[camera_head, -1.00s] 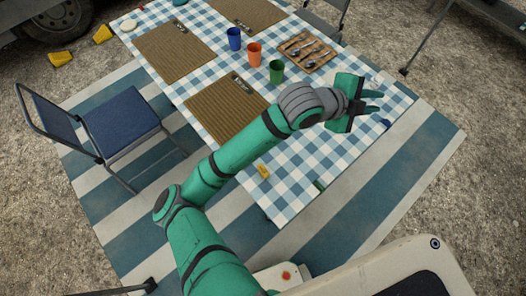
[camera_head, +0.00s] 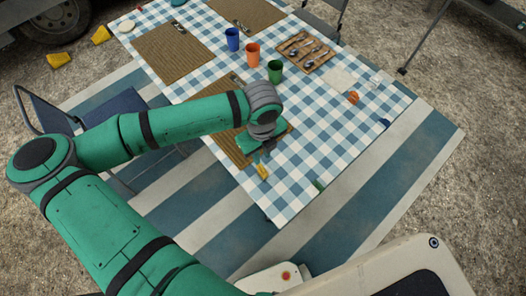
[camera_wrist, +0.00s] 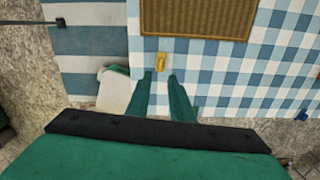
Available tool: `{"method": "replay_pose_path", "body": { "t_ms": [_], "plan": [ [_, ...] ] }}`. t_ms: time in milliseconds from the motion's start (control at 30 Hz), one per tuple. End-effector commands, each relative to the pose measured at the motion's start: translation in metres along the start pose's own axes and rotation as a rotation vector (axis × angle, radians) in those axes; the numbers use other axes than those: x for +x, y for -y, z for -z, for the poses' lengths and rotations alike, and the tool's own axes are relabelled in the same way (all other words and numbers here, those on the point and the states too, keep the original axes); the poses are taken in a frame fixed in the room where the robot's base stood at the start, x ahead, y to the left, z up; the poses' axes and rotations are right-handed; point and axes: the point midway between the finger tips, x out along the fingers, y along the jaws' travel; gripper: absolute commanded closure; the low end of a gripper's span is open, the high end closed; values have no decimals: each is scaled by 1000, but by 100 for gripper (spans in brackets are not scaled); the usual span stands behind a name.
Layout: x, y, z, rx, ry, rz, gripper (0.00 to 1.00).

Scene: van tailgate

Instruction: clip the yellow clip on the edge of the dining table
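The small yellow clip (camera_head: 262,171) lies on the checked cloth of the dining table (camera_head: 300,180), just off the near corner of a brown placemat. It also shows in the wrist view (camera_wrist: 161,62), just beyond my fingertips and roughly in line with the gap between them. My gripper (camera_wrist: 160,75) is open and empty, its two green fingers apart. In the head view my gripper (camera_head: 262,155) points down over the table close to the clip; its fingertips are hard to make out there. I cannot tell its exact height above the cloth.
A green clip (camera_head: 319,185) and a blue clip (camera_head: 384,123) are at the table's near edge. Blue (camera_head: 233,39), orange (camera_head: 252,55) and green (camera_head: 275,71) cups and a cutlery tray (camera_head: 306,52) stand farther back. A blue chair (camera_head: 110,107) is at the left.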

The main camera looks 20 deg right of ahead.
Motion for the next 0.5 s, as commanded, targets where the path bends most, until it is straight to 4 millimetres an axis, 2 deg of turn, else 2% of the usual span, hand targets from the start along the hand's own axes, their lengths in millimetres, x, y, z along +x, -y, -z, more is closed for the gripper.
{"method": "replay_pose_path", "body": {
  "t_ms": [500],
  "plan": [
    [42,2,1,0,-3,3,80]
  ]
}}
